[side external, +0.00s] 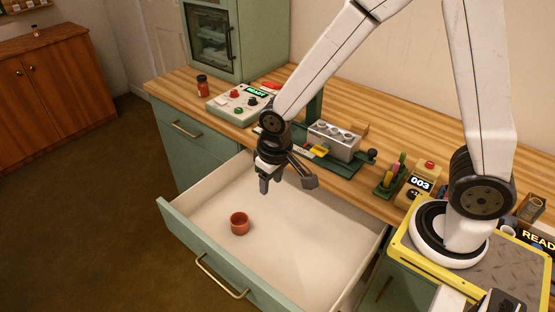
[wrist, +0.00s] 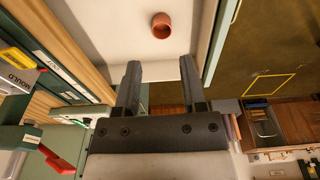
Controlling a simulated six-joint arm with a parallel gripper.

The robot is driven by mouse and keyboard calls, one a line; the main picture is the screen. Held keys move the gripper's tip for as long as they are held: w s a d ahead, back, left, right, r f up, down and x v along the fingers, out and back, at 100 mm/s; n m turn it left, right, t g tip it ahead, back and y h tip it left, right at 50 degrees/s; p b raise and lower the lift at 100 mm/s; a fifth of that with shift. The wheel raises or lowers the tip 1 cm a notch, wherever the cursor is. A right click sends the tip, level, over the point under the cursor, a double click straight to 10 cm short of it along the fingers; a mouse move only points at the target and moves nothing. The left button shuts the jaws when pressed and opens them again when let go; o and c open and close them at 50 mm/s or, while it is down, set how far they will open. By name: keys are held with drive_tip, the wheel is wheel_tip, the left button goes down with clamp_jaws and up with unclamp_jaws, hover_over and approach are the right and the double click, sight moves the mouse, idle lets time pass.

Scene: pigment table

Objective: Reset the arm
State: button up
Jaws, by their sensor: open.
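My gripper (side external: 287,184) is open and empty, above the back part of an open drawer (side external: 310,239) with a pale inside and a green front. In the wrist view my gripper's two fingers (wrist: 160,72) stand apart with nothing between them. A small terracotta cup (side external: 239,223) stands upright on the drawer floor, to the left of and below my gripper in the side view. The cup also shows in the wrist view (wrist: 162,25), beyond the fingertips and apart from them.
The wooden worktop behind the drawer holds a control box (side external: 243,104) with buttons, a dark red jar (side external: 202,86), a grey metal block (side external: 333,140) on a green fixture, and a yellow counter reading 003 (side external: 420,184). A green cabinet (side external: 235,38) stands at the back.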

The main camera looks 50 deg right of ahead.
drive_tip(key=s+d+r+t, duration=0.1)
drive_tip(key=s+d+r, duration=0.2)
drive_tip(key=s+d, duration=0.3)
drive_tip(key=shift+s+d+r, duration=0.2)
drive_tip(key=shift+s+d, duration=0.2)
drive_tip(key=shift+d, duration=0.2)
